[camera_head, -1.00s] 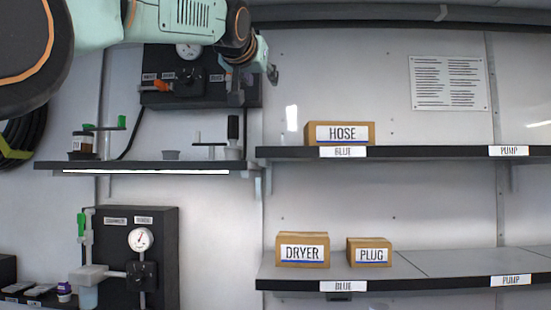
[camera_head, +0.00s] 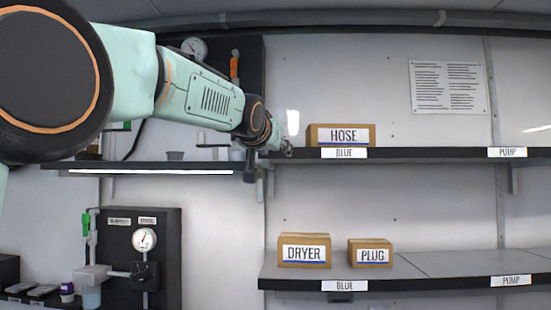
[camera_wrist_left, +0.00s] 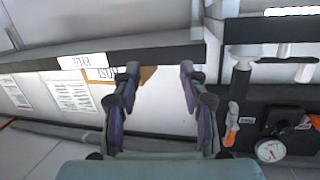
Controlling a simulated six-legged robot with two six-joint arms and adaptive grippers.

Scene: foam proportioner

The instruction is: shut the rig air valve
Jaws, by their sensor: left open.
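The upper black panel (camera_head: 250,62) carries a round gauge (camera_head: 194,47) and an upright orange handle (camera_head: 234,64) at its right side. My left arm covers the panel's lower left part in the head view. In the wrist view, which is upside down, the orange handle (camera_wrist_left: 232,122) and gauge (camera_wrist_left: 270,150) are at the right. I cannot read which valve is labelled rig air. My left gripper (camera_head: 272,160) is open and empty, by the shelf ends below and right of the panel; its fingers (camera_wrist_left: 160,72) are apart from the handle. My right gripper is not in view.
A HOSE box (camera_head: 342,136) sits on the upper right shelf (camera_head: 430,155), close right of my gripper. DRYER (camera_head: 304,250) and PLUG (camera_head: 370,252) boxes stand below. A lower panel (camera_head: 165,240) has a gauge and green handle (camera_head: 85,226). The left shelf (camera_head: 150,166) lies below my arm.

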